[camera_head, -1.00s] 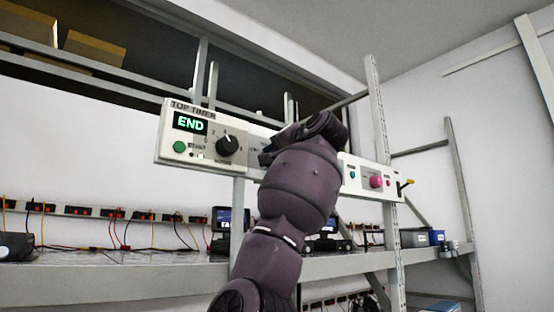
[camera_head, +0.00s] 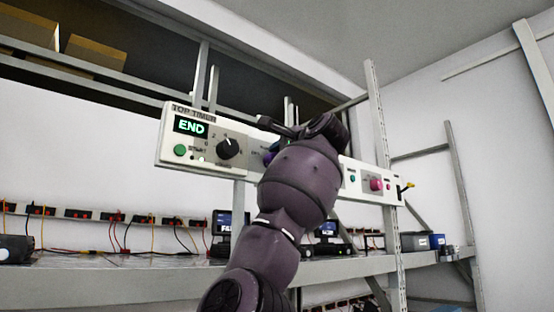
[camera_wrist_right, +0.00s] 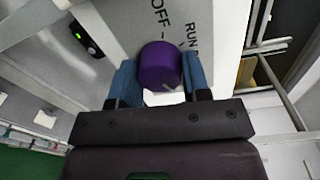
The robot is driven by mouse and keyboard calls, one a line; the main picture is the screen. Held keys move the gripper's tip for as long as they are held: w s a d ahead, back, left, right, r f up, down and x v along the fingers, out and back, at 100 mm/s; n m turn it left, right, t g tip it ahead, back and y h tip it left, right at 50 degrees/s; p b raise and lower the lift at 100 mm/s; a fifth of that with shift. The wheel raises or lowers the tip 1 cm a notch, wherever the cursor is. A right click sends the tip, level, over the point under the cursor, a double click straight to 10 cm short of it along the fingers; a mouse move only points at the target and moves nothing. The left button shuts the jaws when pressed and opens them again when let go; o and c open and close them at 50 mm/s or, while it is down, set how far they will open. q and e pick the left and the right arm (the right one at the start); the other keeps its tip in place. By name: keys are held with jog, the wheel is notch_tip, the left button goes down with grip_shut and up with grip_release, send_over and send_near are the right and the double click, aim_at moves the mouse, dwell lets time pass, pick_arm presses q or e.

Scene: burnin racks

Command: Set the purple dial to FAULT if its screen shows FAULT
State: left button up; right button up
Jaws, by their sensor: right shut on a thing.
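The purple dial (camera_wrist_right: 160,65) sits on the white panel in the right wrist view, between the blue fingertips of my right gripper (camera_wrist_right: 160,80), which is shut on it. The labels OFF and RUN show on the panel beside it; its pointer cannot be made out. In the head view my right arm hides most of the dial; a purple bit (camera_head: 268,158) shows at the arm's left edge. A small screen (camera_head: 223,222) on the shelf shows letters starting FA, the rest unclear. Another screen (camera_head: 326,228) is partly behind my arm. My left gripper is out of view.
The long panel (camera_head: 172,150) carries a TOP TIMER display reading END (camera_head: 190,126), a black dial (camera_head: 228,148), a green button (camera_head: 180,150) and a pink knob (camera_head: 376,185). A metal upright (camera_head: 376,120) stands right of my arm. The shelf (camera_head: 120,275) runs below.

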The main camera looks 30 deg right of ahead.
jog(key=shift+m, duration=0.4)
jog(key=o, duration=0.9)
jog(key=shift+s+d+r+b, duration=0.15)
jog(key=shift+s+b, duration=0.35)
jog(key=shift+s, duration=1.3)
jog(key=shift+s+d+b, duration=0.1)
jog(key=shift+s+b, duration=0.4)
jog(key=shift+s, duration=1.3)
jog(key=shift+s+d+r+b, duration=0.15)
jog(key=shift+s+b, duration=0.35)
jog(key=shift+s, duration=1.3)
jog(key=shift+f, duration=0.1)
